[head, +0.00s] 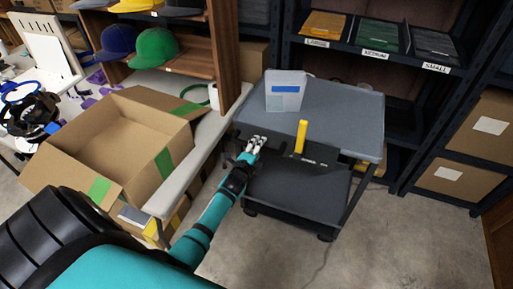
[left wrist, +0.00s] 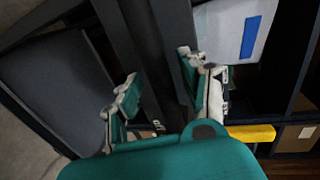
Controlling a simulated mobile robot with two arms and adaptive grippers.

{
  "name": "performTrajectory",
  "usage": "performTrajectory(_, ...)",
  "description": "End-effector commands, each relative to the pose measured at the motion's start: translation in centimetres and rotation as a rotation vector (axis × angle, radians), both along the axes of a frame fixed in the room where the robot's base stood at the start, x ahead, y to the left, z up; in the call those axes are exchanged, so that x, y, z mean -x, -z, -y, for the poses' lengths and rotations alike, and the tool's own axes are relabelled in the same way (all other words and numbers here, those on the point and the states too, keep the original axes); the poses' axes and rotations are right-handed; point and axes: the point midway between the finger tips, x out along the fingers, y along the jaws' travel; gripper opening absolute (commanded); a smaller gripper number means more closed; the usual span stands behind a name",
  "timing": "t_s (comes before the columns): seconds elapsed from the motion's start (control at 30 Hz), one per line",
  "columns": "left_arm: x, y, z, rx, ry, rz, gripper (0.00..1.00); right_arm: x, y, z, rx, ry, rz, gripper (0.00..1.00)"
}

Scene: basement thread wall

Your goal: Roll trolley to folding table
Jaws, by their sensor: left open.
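The grey trolley (head: 340,110) stands in the middle of the head view, with a top tray, a lower shelf and dark casters on the floor. My left gripper (head: 253,143) is at its near edge, left of the yellow upright piece (head: 301,137). In the left wrist view my left gripper (left wrist: 158,75) is open, with a dark bar of the trolley (left wrist: 130,35) running between or just behind its fingers; I cannot tell if they touch. A light-topped table (head: 190,162), perhaps the folding table, stands left of the trolley. My right gripper is not in view.
A pale box with a blue label (head: 285,92) sits on the trolley. An open cardboard box (head: 120,135) covers much of the table. Shelving with labelled bins (head: 380,45) stands behind, and more shelves with boxes (head: 485,125) at right. The floor (head: 400,230) in front is clear.

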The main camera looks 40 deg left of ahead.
Motion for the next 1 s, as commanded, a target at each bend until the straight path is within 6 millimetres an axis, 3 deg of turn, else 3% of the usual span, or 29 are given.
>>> performTrajectory(0.17,1.1,-0.2,0.3,-0.001,0.000,0.000,0.44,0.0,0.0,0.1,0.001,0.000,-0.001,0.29)
performTrajectory(0.63,9.9,-1.9,2.3,0.001,-0.002,-0.004,0.44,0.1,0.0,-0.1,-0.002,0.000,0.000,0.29)
performTrajectory(0.8,11.3,-2.3,2.6,0.000,-0.002,-0.003,0.44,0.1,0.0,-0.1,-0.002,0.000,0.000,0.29)
performTrajectory(1.0,11.6,-2.4,2.6,0.000,-0.002,-0.002,0.44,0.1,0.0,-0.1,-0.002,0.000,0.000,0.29)
